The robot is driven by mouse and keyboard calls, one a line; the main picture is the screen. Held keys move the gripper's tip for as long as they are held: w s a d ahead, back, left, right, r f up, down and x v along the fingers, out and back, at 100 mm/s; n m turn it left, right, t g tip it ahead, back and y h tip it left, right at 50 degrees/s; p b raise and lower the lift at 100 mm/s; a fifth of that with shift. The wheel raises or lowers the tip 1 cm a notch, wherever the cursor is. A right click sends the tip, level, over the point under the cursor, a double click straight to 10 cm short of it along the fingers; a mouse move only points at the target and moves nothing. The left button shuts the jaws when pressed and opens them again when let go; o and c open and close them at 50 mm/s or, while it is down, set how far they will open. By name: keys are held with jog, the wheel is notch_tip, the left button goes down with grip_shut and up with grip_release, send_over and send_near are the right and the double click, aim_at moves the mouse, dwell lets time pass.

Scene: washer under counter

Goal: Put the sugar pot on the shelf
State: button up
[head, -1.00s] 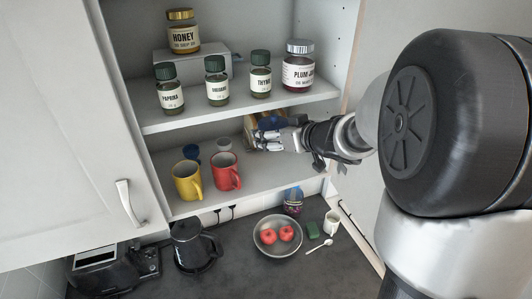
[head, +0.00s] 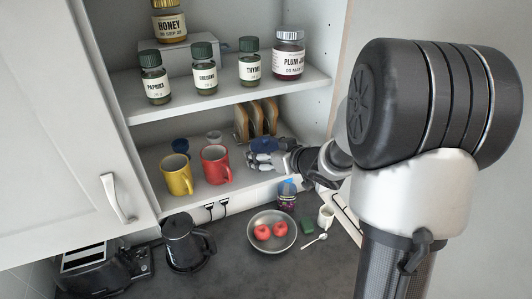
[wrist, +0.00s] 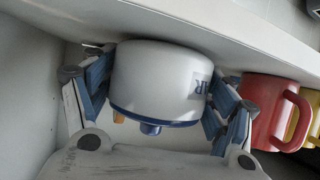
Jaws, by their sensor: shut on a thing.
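The sugar pot (wrist: 158,80) is white with a blue rim and blue knob, and part of a label shows. The wrist view shows it upside down. My gripper (wrist: 158,105) is shut on it, with a finger on each side. In the head view my gripper (head: 263,161) is over the front part of the lower shelf (head: 205,199), right of the red mug, and the pot's blue lid (head: 263,146) shows above the fingers. The pot looks upright, its base at or very near the shelf surface; I cannot tell if it touches.
A red mug (head: 214,164) and yellow mug (head: 176,175) stand left of my gripper. A rack with brown slabs (head: 257,119) stands behind it. Jars fill the upper shelf (head: 220,98). Below, the counter holds a bowl (head: 272,244), a kettle (head: 180,243) and a bottle (head: 287,194).

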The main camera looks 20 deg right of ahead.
jog(key=o, duration=1.3)
jog(key=shift+f, duration=0.15)
